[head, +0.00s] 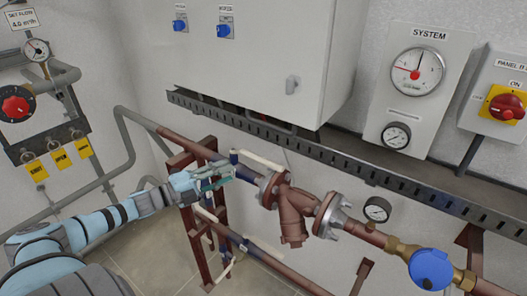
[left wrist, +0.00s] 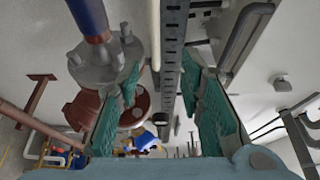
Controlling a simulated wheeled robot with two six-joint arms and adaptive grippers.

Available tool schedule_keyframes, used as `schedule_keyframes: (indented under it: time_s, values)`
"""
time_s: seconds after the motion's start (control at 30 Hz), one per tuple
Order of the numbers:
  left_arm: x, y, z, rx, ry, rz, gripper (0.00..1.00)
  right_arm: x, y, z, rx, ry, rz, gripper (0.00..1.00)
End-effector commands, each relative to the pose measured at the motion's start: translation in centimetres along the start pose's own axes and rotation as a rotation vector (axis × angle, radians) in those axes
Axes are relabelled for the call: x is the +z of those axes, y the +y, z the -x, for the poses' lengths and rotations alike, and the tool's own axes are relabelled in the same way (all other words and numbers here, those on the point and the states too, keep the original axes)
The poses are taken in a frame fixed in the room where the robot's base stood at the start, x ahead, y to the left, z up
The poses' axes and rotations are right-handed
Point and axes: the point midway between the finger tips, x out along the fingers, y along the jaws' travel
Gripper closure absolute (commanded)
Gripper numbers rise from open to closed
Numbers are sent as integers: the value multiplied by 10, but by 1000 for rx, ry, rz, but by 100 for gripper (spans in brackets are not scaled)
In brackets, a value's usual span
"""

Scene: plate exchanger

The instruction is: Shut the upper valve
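The upper valve (head: 234,157) shows blue on the upper brown pipe, partly hidden by my left gripper. Its cream lever (head: 260,161) runs to the right, roughly along the pipe. My left gripper (head: 226,178) is just below and in front of the valve. In the left wrist view its two teal fingers (left wrist: 160,105) stand wide apart with nothing gripped. That view also shows the cream lever (left wrist: 153,32) at the top, and a blue part (left wrist: 89,16) beside a grey flange. I cannot tell whether a finger touches the lever. My right gripper is not in view.
A brown strainer (head: 294,210) with flanges sits right of the gripper. A lower pipe (head: 270,259) with pale and blue parts runs beneath. A red-brown frame (head: 198,225) stands behind the gripper. A perforated cable tray (head: 340,157) and a white cabinet (head: 260,55) are above.

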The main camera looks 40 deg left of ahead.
Motion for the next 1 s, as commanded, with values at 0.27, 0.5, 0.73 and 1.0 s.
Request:
schedule_keyframes:
  time_s: [0.27, 0.5, 0.73, 1.0]
  values:
    - [1, 20, -49, -3, -5, -2, 66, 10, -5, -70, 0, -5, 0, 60]
    - [4, 4, -87, -14, -12, 3, 66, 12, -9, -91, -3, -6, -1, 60]
    - [5, 0, -120, -10, -14, 9, 66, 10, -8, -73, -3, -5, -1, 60]
    - [3, 6, -135, 1, -10, 7, 66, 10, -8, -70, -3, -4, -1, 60]
